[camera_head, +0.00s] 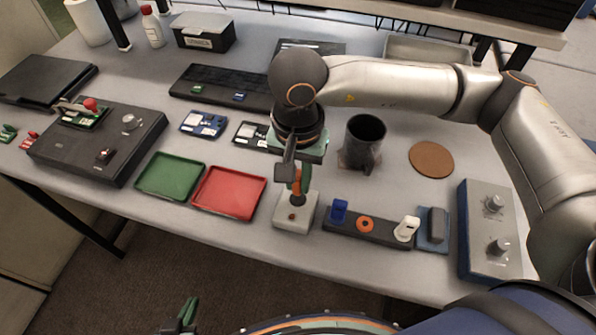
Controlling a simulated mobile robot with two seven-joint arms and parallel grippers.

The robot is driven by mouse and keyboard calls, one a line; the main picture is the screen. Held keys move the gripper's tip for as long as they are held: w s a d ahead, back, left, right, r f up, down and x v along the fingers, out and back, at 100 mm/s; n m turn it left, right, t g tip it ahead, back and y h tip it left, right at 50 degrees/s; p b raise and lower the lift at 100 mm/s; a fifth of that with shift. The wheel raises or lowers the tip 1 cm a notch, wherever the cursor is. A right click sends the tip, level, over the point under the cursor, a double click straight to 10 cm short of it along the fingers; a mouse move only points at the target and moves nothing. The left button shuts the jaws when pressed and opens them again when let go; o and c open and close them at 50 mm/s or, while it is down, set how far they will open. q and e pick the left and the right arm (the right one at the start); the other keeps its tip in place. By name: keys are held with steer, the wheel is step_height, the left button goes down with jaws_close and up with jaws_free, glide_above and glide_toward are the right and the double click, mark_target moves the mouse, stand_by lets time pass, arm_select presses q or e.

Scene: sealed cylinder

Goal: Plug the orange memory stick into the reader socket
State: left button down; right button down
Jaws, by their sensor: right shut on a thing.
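My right gripper (299,185) points down over the white reader box (283,221) near the table's front edge. It is shut on the orange memory stick (297,200), of which only a small part shows between the fingers. The stick is at the top of the reader; the fingers hide the socket, so I cannot tell whether it is in. My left gripper (187,312) is low at the bottom edge, in front of the table and away from everything on it; its jaw opening is unclear.
Right of the reader, a dark holder (340,228) carries a blue stick (339,210), an orange ring (365,224) and a white stick (407,228). A grey knob box (480,262) stands further right. A red tray (229,190) and a mug (362,142) are nearby.

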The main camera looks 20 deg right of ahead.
steer(key=shift+f, duration=0.75)
steer(key=shift+b, duration=0.4)
steer(key=shift+b, duration=0.5)
stand_by(0.5)
steer(key=shift+b, duration=0.4)
stand_by(0.6)
stand_by(0.4)
steer(key=shift+f+b, duration=0.65)
steer(key=shift+b, duration=0.4)
